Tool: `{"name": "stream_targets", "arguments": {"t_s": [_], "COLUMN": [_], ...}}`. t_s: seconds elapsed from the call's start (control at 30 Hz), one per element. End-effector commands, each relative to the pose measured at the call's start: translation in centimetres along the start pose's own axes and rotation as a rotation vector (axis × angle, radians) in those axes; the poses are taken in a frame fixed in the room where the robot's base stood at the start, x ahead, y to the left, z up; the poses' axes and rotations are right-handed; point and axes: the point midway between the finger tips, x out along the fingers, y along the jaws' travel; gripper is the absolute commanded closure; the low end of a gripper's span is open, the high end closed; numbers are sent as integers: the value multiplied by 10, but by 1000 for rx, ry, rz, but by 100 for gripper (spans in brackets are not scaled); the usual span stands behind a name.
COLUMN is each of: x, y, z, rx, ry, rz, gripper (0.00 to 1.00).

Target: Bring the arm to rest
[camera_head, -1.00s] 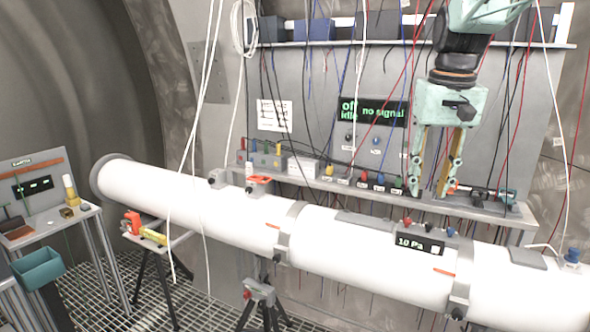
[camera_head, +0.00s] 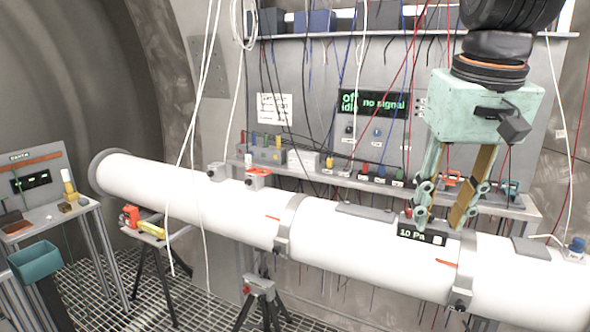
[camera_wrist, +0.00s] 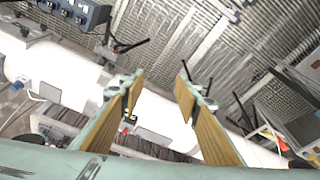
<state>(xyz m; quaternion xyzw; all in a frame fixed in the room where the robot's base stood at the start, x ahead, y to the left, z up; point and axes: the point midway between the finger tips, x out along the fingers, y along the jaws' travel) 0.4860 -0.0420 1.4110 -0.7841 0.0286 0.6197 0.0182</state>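My gripper (camera_head: 440,222) hangs at the right in the head view, below its pale green body, with its fingers pointing down. The fingers are apart and nothing shows between them, so it is open and empty. Its fingertips are in front of or just above the white pipe (camera_head: 345,245), near the "10 Pa" gauge (camera_head: 422,236); I cannot tell whether they touch. They partly hide the gauge and its knobs. In the wrist view, my gripper (camera_wrist: 160,82) also shows two separated fingers above the white pipe (camera_wrist: 160,112).
A shelf (camera_head: 310,172) with coloured connectors runs behind the pipe, under a panel with a display (camera_head: 374,103). Loose cables hang from above. A small bench (camera_head: 50,218) and teal bin (camera_head: 36,262) stand at the left. Tripod stands (camera_head: 258,290) are under the pipe.

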Motion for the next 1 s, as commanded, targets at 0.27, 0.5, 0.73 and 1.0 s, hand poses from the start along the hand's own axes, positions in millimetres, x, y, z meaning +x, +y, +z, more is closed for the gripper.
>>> {"name": "stream_targets", "arguments": {"t_s": [0.27,0.5,0.73,1.0], "x": [5,13,25,43], "y": [-10,-17,-22,-26], "z": [56,102,147,198], "rx": [-16,-29,-40,-54], "ry": [27,47,69,92], "rz": [-5,-9,-14,-20], "gripper": [70,70,70,70]}}
